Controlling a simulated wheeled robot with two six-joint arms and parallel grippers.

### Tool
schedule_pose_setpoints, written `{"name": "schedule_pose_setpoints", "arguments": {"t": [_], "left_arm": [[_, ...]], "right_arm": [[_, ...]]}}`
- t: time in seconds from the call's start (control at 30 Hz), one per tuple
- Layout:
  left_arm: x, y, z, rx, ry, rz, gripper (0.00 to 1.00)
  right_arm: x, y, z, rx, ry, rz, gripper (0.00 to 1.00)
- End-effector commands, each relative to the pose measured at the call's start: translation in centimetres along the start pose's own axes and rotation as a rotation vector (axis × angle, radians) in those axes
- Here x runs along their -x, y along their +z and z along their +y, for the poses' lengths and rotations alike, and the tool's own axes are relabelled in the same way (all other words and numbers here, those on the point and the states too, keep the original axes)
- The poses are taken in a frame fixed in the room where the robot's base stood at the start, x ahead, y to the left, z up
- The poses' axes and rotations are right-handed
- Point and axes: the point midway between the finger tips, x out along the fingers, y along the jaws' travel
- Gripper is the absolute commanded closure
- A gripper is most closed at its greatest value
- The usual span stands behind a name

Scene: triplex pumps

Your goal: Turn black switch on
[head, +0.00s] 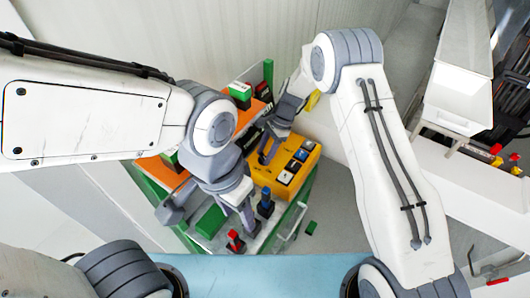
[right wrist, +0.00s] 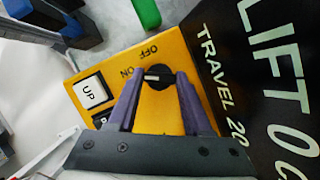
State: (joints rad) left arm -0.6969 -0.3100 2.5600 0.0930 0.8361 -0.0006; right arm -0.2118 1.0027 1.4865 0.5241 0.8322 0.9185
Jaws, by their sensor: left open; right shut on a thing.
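The black rotary switch (right wrist: 158,76) sits on a yellow control box (right wrist: 110,65), with OFF and ON printed beside it. A pale mark shows on its knob; I cannot tell for certain which label it points to. My right gripper (right wrist: 159,82) has its fingers on both sides of the knob and is shut on it. In the head view the yellow box (head: 307,165) is at centre, with my right gripper (head: 264,158) at its left part, hiding the switch. My left gripper (head: 249,218) is open, below the box near a blue-topped lever.
A white UP button (right wrist: 90,93) is on the box left of the switch. A black panel lettered LIFT and TRAVEL (right wrist: 250,60) stands close at the right. A blue-topped lever (head: 266,201) and a red-topped lever (head: 235,240) stand below the box. A green block (head: 210,221) is nearby.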

Motion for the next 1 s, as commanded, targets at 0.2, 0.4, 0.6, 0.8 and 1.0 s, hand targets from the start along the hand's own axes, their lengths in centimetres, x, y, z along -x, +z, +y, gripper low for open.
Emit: {"name": "schedule_pose_setpoints", "arguments": {"t": [0.2, 0.4, 0.6, 0.8, 1.0], "left_arm": [[0.0, 0.0, 0.0, 0.000, 0.000, 0.000, 0.50], [0.0, 0.0, 0.0, 0.000, 0.000, 0.000, 0.50], [-0.7, 0.0, -0.1, 0.001, 0.000, 0.000, 0.50], [-2.1, 0.1, -0.1, 0.003, 0.000, 0.000, 0.50], [-3.0, 0.2, -0.2, 0.004, 0.000, 0.000, 0.50]], "right_arm": [[0.1, 0.0, -0.1, 0.003, -0.002, 0.001, 0.20], [0.1, 0.0, 0.0, 0.002, -0.001, 0.001, 0.20], [1.3, -0.1, -0.1, 0.003, -0.005, 0.001, 0.20], [5.1, -0.2, -0.2, 0.004, -0.008, 0.003, 0.20], [8.7, -0.1, -0.1, 0.003, -0.006, 0.002, 0.20]]}}
